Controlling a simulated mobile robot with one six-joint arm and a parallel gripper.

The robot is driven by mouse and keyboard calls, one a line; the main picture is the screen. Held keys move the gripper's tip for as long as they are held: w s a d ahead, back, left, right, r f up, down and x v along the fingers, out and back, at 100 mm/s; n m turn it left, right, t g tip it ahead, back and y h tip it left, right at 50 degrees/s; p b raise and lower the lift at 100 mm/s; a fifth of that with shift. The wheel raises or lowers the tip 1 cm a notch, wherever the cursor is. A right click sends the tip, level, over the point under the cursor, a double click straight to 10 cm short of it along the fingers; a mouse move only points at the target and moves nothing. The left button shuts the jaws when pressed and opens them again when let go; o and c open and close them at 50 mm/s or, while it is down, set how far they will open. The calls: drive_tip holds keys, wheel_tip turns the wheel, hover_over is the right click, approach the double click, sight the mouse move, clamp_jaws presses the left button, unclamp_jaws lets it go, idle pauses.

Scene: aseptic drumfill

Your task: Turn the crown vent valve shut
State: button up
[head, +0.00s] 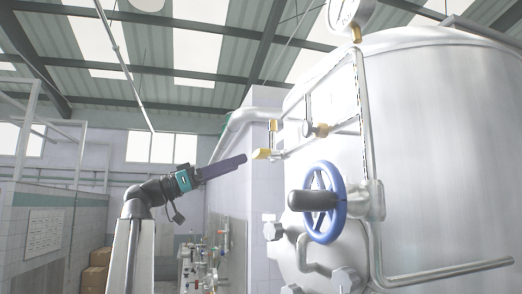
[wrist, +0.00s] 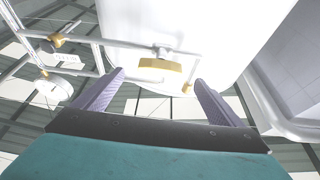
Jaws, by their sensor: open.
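A yellow valve handle (head: 262,154) sits at the left end of thin pipework beside the big tank; I take it for the crown vent valve. In the wrist view the yellow handle (wrist: 165,65) lies crosswise on a metal stem, ahead of the fingertips and within the gap between them. My gripper (head: 244,159) points right at the handle, its tips just short of it in the head view. In the wrist view my gripper (wrist: 159,77) has its two purple fingers wide apart with nothing between them. I cannot tell the exact distance to the handle.
A blue handwheel (head: 325,203) stands out from the white tank (head: 440,150) below the pipework. Another brass-coloured fitting (head: 318,130) and a dial gauge (head: 349,13) are close by. Cartons (head: 95,270) stand far left. The air around my arm looks clear.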

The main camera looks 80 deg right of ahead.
sight(255, 156)
drive_tip(key=p+x, duration=0.4)
drive_tip(key=x, duration=0.5)
drive_tip(key=shift+s+d+r, duration=0.1)
drive_tip(key=shift+s, duration=0.2)
drive_tip(key=shift+c, duration=0.5)
drive_tip(key=c, duration=0.9)
drive_tip(key=shift+s, duration=0.1)
drive_tip(key=shift+c, duration=0.2)
drive_tip(key=shift+w, duration=0.2)
drive_tip(key=shift+b, duration=0.35)
